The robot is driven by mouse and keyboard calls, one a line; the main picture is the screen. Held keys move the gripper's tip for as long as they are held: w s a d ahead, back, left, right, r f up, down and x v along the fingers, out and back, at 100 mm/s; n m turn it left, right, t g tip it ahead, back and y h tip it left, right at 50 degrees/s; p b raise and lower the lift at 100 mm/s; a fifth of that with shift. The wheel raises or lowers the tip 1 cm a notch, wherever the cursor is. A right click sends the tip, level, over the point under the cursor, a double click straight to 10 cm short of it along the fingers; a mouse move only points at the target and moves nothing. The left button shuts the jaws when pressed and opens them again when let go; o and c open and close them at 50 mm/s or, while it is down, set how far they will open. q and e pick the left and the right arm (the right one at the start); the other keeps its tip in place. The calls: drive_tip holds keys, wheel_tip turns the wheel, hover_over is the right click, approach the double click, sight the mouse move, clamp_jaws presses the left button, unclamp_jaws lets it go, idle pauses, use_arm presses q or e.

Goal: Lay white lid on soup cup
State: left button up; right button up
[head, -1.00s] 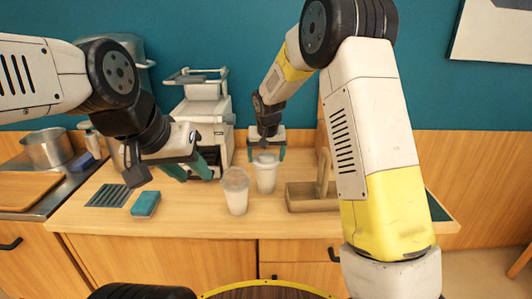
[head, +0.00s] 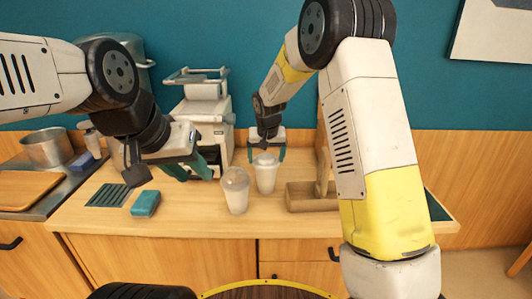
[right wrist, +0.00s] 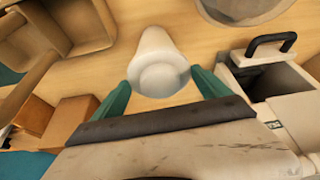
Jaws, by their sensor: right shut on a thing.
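The white soup cup (head: 266,181) stands upright on the wooden counter, left of the wooden caddy. The white lid (head: 266,159) is at its top, and it shows as a round disc in the right wrist view (right wrist: 160,79). I cannot tell whether it sits fully on the rim. My right gripper (head: 267,157) points down over the cup, its teal fingers shut on the lid from both sides; the fingers also show in the right wrist view (right wrist: 159,78). My left gripper (head: 199,177) hangs over the counter further left, fingers apart and empty.
A second, translucent cup (head: 236,198) stands just left and in front of the soup cup. A wooden caddy (head: 308,199) is to the right. A white machine (head: 203,107) stands behind. A teal sponge (head: 145,204) and a dark slatted mat (head: 108,195) lie at left.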

drive_tip(key=shift+f, duration=0.15)
idle(0.5)
drive_tip(key=o, duration=1.1)
drive_tip(key=shift+r, duration=0.2)
drive_tip(key=shift+r, duration=3.35)
